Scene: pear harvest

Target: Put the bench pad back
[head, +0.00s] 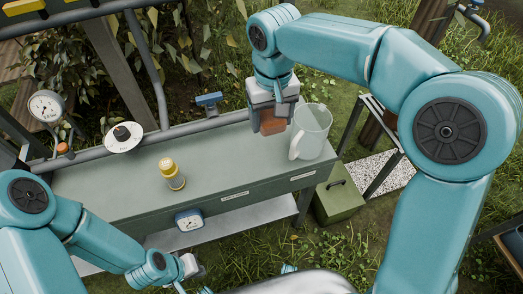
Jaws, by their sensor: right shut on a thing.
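My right gripper (272,118) reaches down over the right part of the grey-green bench (125,180). It is shut on an orange-brown block, which I take to be the bench pad (272,124). The fingers cover part of the pad, and I cannot tell whether its underside touches the bench top. My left gripper (196,268) is low in front of the bench, apart from the pad; its finger opening is not clear.
A clear pitcher (311,132) stands close to the right of the pad. A yellow-capped bottle (172,174) stands mid-bench. A white plate-like scale (123,138) is at the back left. A green box (339,196) is on the grass. The bench between bottle and pad is clear.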

